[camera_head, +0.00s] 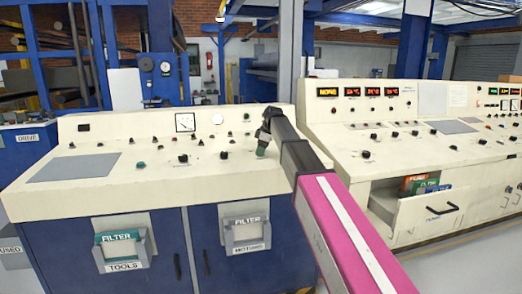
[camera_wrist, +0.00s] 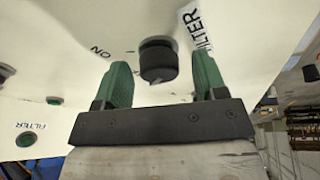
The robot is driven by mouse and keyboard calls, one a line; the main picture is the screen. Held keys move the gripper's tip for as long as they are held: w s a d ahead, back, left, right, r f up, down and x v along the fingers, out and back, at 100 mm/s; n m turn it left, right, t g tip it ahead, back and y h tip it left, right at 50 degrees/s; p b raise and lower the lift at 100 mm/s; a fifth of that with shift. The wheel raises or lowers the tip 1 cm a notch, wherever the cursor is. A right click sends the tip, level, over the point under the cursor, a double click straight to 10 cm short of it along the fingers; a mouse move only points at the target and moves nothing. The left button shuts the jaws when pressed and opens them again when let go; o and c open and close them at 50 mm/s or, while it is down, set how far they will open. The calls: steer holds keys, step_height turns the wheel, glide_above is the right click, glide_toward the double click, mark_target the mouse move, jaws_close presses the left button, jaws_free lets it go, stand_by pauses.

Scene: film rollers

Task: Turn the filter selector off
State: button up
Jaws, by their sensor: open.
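The filter selector (camera_wrist: 157,58) is a round black knob on the cream panel in the wrist view. A "FILTER" label is to its right, and lettering that reads "NO" in this view is to its left. My gripper (camera_wrist: 163,68) is open, with one green finger on each side of the knob in the picture. I cannot tell whether either finger touches it. In the head view my gripper (camera_head: 263,148) is low over the right end of the left console, and it hides the knob there.
The left console (camera_head: 100,185) carries several other knobs and buttons. The right console (camera_head: 345,185) stands close by, with an open drawer (camera_head: 430,212) holding folders. Brochure holders hang on the left console's front.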

steer(key=v, duration=1)
steer(key=shift+r, duration=0.4)
steer(key=shift+s+d, duration=0.1)
